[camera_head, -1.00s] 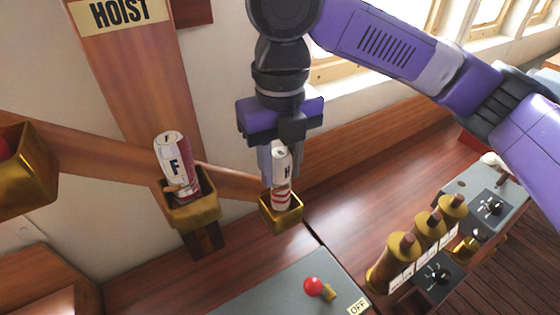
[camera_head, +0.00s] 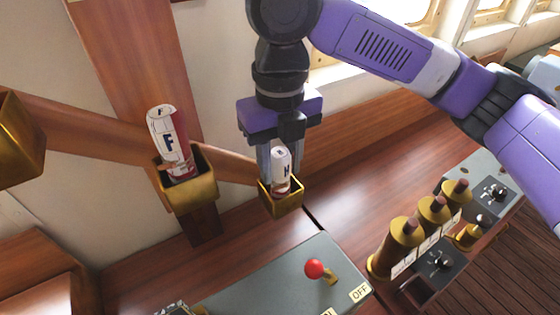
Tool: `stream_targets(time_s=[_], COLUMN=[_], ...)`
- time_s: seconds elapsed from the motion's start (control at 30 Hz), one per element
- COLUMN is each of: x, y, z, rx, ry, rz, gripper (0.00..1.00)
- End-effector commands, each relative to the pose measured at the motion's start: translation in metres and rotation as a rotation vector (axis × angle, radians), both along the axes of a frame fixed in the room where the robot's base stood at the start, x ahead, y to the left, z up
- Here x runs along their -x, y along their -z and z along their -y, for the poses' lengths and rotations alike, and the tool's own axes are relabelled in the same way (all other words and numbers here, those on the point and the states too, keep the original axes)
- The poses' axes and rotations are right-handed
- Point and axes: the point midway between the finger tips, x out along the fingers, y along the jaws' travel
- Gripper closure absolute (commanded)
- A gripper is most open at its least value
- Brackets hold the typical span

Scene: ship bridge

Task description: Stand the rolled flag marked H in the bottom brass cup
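The rolled flag marked H (camera_head: 281,172) is white with a dark letter and stands nearly upright. Its lower end is inside the rightmost, lowest brass cup (camera_head: 283,205) on the sloping wooden rail. My gripper (camera_head: 279,165) points down over this cup, with its grey fingers around or just behind the flag's upper part. The flag hides part of the fingers, so I cannot tell whether they still press on it. The cup's front wall hides the flag's bottom end.
A flag marked F (camera_head: 170,140) leans in the middle brass cup (camera_head: 190,195). Another brass cup (camera_head: 20,140) is at the left edge. Below are a grey panel with a red-knobbed lever (camera_head: 314,269) and several brass cylinders (camera_head: 398,247). A wooden post (camera_head: 130,60) stands behind.

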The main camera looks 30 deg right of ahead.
Motion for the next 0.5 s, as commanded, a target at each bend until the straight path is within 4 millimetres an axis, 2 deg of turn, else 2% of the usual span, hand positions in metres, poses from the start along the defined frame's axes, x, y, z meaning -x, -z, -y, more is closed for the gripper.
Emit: stream_targets(time_s=[0.03,0.1,0.37,0.5], x=[0.0,0.0,0.0,-0.0004], y=[-0.0002,-0.0001,-0.0002,-0.0082], z=[0.0,0.0,0.0,-0.0004], rx=[0.0,0.0,0.0,0.0], ry=[0.0,0.0,0.0,0.0], rz=[0.0,0.0,0.0,0.001], gripper=[0.51,0.41,0.41,0.41])
